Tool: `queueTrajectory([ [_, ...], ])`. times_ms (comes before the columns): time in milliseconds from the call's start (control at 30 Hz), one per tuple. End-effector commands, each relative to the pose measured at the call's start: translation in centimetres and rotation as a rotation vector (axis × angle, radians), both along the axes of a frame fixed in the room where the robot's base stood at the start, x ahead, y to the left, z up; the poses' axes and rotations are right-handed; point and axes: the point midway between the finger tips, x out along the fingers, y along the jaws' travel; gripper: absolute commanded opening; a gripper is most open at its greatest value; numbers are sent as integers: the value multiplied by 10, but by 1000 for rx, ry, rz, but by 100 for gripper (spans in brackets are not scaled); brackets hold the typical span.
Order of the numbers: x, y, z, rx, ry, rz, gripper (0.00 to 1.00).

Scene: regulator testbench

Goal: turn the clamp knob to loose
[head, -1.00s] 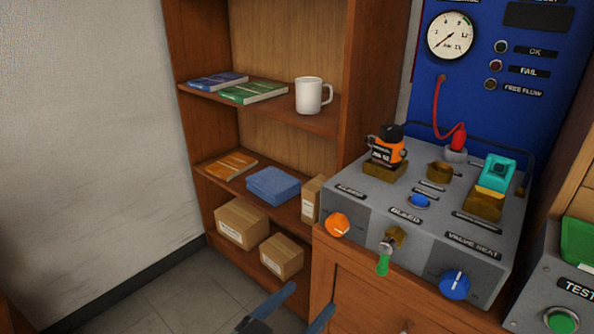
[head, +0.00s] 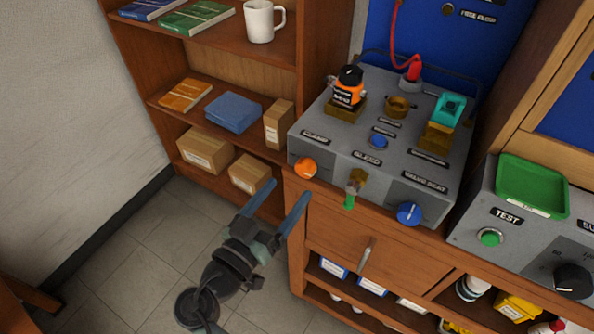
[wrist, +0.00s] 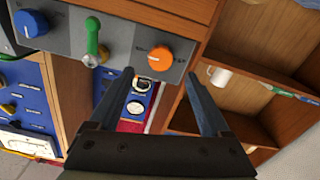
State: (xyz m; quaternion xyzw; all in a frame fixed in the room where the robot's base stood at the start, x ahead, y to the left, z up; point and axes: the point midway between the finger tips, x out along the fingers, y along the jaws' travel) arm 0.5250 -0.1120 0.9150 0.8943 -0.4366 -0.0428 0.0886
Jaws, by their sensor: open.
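The clamp knob (head: 305,168) is an orange round knob on the left of the grey testbench's front face, below the CLAMP label (head: 316,138). It also shows in the wrist view (wrist: 160,59), with a white mark on its face, beyond and above my fingertips. My gripper (head: 284,190) is open and empty, in front of and a little left of the knob in the head view. In the wrist view its two fingers (wrist: 166,74) stand wide apart, and I see no contact with the knob. The grey testbench (head: 325,160) sits on a wooden cabinet.
A green-handled bleed lever (head: 350,200) and a blue valve seat knob (head: 409,213) stick out to the right of the clamp knob. An orange-and-black regulator (head: 348,88) stands on top. A wooden shelf (head: 290,50) stands at the left. The floor (head: 130,250) in front is clear.

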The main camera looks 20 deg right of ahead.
Motion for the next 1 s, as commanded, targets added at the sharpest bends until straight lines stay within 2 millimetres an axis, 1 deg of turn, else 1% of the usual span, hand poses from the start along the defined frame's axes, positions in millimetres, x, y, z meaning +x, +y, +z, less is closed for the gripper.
queueTrajectory([
  [33,6,-10,2,0,0,-5,82],
  [100,14,-19,2,0,-1,-3,82],
  [200,23,-30,1,0,0,-3,82],
  [300,28,-37,1,-1,1,-2,82],
  [433,32,-42,0,0,-1,-1,82],
  [667,33,-42,0,1,-1,0,82],
  [700,32,-42,0,1,-1,0,80],
  [867,32,-42,0,1,-1,0,51],
  [1000,32,-42,0,0,0,0,26],
])
